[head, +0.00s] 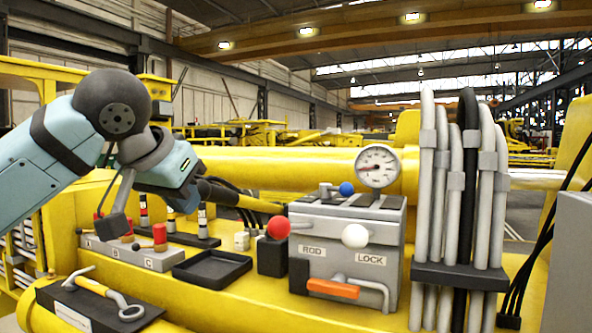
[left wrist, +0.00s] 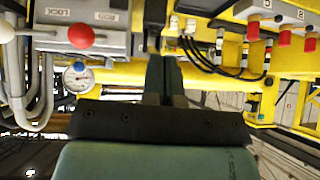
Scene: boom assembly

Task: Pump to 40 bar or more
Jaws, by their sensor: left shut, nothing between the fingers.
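The pressure gauge (head: 378,167) is a white dial standing on the grey valve block (head: 345,222). Its needle points left, but I cannot read the value. The block carries a red knob (head: 278,227), a white knob (head: 355,236) and a blue knob (head: 346,189). A lever with an orange handle (head: 333,289) is low on its front. My left gripper (head: 222,194) is left of the block, near the yellow boom. In the left wrist view its fingers (left wrist: 163,62) are together and empty, apart from the red knob (left wrist: 80,36). My right gripper is out of view.
Grey and black hoses (head: 462,190) rise right of the valve block. A block marked A, B, C (head: 130,252) and a black tray (head: 212,266) lie left. A yellow-handled tool (head: 92,286) rests at lower left. Yellow beams (head: 300,168) run behind.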

